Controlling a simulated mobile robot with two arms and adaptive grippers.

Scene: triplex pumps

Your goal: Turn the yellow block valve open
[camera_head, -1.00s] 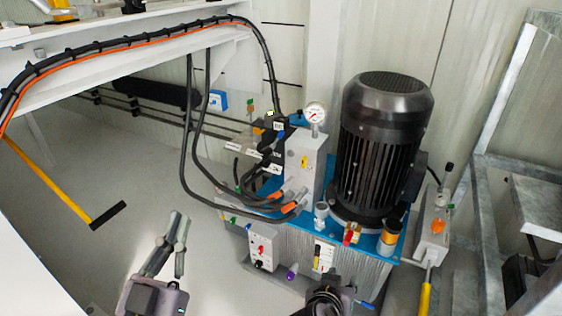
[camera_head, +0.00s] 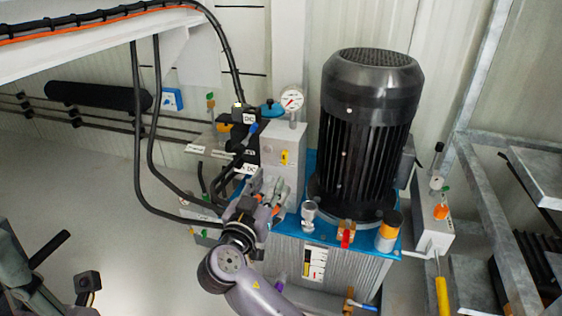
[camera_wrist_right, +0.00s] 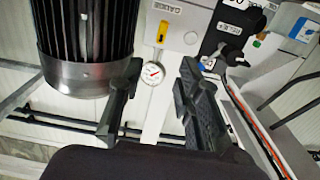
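The yellow block valve (camera_head: 285,157) is a small yellow lever on the front of the grey block (camera_head: 268,150), below the pressure gauge. In the right wrist view the yellow lever (camera_wrist_right: 163,31) stands vertical on the block, beyond the fingers and apart from them. My right gripper (camera_head: 268,187) is in front of the block, a little below and left of the lever, pointing up at it. In the right wrist view its two fingers (camera_wrist_right: 150,100) are spread with nothing between them. Part of my left arm shows at the lower left; its fingers cannot be made out.
A pressure gauge (camera_head: 292,99) stands above the block. The black motor (camera_head: 368,130) is close on the right. Black hoses (camera_head: 137,140) hang at the left. A red-handled valve (camera_head: 346,236) and a yellow-topped cap (camera_head: 390,228) sit on the blue tank top.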

